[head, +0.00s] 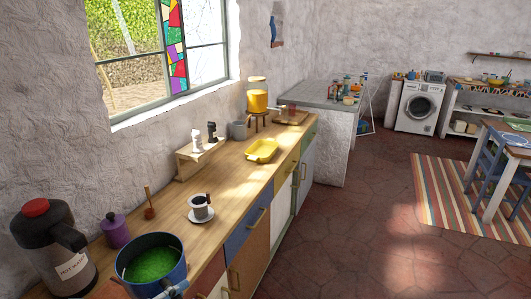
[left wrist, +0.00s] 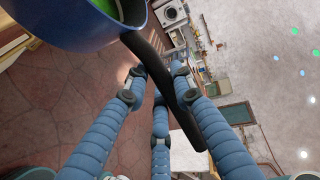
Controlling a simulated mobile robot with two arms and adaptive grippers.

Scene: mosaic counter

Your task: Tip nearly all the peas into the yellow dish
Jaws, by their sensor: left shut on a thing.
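The blue pot (head: 178,271) holds the green peas (head: 150,263) and is at the counter's front left, upright or nearly so. Its underside is out of view, so I cannot tell whether it touches the counter. My left gripper (head: 173,289) is at the pot's near right side. In the left wrist view its blue fingers (left wrist: 158,78) are closed around the pot's black handle (left wrist: 170,80). The pot's wall (left wrist: 75,28) and a little green show at the top there. The yellow dish (head: 262,151) lies farther along the counter. My right gripper is not in view.
A cup on a saucer (head: 201,216) stands on the counter (head: 228,178) between pot and dish. A flask (head: 55,255), a purple jar (head: 116,230) and a small shelf (head: 199,158) line the wall side. The counter just before the dish is clear.

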